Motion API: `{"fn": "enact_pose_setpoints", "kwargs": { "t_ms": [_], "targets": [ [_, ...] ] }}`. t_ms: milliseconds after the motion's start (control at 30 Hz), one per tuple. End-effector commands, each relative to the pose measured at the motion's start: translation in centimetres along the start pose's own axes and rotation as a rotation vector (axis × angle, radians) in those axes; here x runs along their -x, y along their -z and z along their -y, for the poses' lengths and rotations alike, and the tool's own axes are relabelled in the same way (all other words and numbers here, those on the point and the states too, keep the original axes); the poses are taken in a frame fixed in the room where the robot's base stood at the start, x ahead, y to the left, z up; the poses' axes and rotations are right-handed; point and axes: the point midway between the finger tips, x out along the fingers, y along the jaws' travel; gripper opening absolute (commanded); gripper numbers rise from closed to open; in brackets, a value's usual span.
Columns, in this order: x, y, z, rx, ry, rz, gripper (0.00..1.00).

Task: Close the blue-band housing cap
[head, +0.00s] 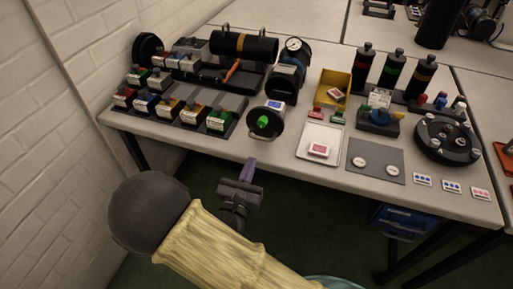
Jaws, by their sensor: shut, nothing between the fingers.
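The cap shows a pale rim, a white label and a green knob. How the cap joins the housing is too small to tell. My gripper (248,170) has purple fingers, is shut and empty, and points toward the table edge, below and slightly left of the cap, apart from it.
A rack of small labelled boxes (190,114) stands left of the cap. A white tray (315,135) and a grey mat (377,172) lie right. Open floor lies below the front edge.

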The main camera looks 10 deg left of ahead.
Motion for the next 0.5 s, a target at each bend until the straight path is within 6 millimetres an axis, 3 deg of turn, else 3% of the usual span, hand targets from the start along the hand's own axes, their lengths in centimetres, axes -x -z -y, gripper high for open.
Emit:
{"fn": "enact_pose_setpoints", "kwargs": {
  "t_ms": [300,500],
  "targets": [
    [-5.2,0.0,0.2,-0.001,0.005,0.001,0.0],
    [-6.2,0.0,0.1,0.0,0.003,0.001,0.0]
  ]
}}
